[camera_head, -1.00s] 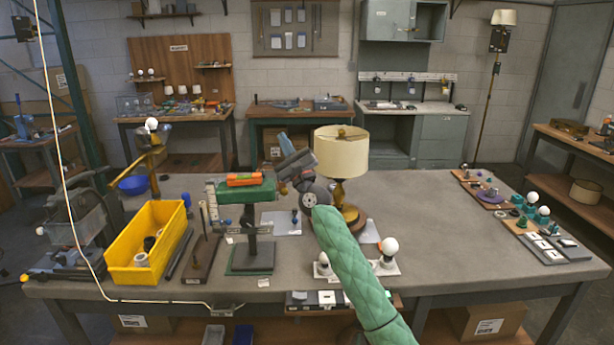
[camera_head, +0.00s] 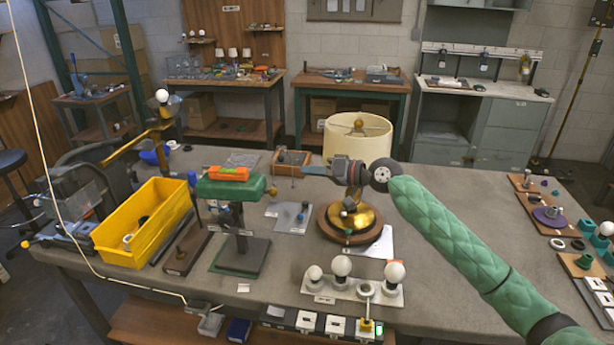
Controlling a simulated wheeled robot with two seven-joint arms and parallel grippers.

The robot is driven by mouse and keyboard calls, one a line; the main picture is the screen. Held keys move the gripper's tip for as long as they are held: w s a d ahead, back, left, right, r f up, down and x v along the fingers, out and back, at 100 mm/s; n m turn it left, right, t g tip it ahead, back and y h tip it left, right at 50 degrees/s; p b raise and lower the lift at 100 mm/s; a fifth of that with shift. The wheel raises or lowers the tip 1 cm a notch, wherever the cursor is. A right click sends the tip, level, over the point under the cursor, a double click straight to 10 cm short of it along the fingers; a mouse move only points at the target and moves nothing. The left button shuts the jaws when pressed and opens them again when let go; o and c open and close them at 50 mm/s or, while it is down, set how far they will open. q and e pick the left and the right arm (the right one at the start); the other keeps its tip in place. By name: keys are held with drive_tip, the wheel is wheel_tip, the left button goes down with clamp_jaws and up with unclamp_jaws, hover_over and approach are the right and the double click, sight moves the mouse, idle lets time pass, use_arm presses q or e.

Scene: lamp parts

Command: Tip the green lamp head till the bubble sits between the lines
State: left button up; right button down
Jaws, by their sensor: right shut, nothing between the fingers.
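The green lamp head (camera_head: 230,187) sits on a dark post above a green base plate (camera_head: 242,256), left of the middle of the table. It looks close to level. An orange spirit level (camera_head: 228,174) lies on top of it; its bubble and lines are too small to read. My right gripper (camera_head: 307,171) is shut and empty, pointing left, to the right of the lamp head and apart from it. My left gripper is not in view.
A yellow bin (camera_head: 143,225) stands left of the lamp head. A white bulb strip (camera_head: 352,288) with several bulbs lies near the front edge. A pale cord hangs at the left. Boards with small parts (camera_head: 548,217) lie at the right. The table's middle right is fairly clear under my arm.

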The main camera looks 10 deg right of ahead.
drive_tip(key=s+f+n+g, duration=0.1)
drive_tip(key=s+n+g, duration=0.1)
drive_tip(key=n, duration=0.3)
drive_tip(key=n+p, duration=0.2)
drive_tip(key=p, duration=0.1)
approach(264, 184)
drive_tip(key=shift+a, duration=0.55)
drive_tip(key=p+x, duration=0.1)
drive_tip(key=x, duration=0.1)
drive_tip(key=p+x, duration=0.1)
drive_tip(key=shift+w+a+r, duration=0.15)
drive_tip(key=shift+w+a, duration=0.15)
drive_tip(key=shift+a, duration=0.1)
drive_tip(key=shift+w+a+f, duration=0.25)
drive_tip(key=shift+a+f, duration=0.05)
drive_tip(key=shift+a, duration=0.15)
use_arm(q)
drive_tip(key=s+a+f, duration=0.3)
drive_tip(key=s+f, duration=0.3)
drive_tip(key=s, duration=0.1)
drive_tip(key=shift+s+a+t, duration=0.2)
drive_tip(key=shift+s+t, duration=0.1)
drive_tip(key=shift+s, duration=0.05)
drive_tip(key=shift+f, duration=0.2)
use_arm(e)
drive_tip(key=shift+f, duration=0.1)
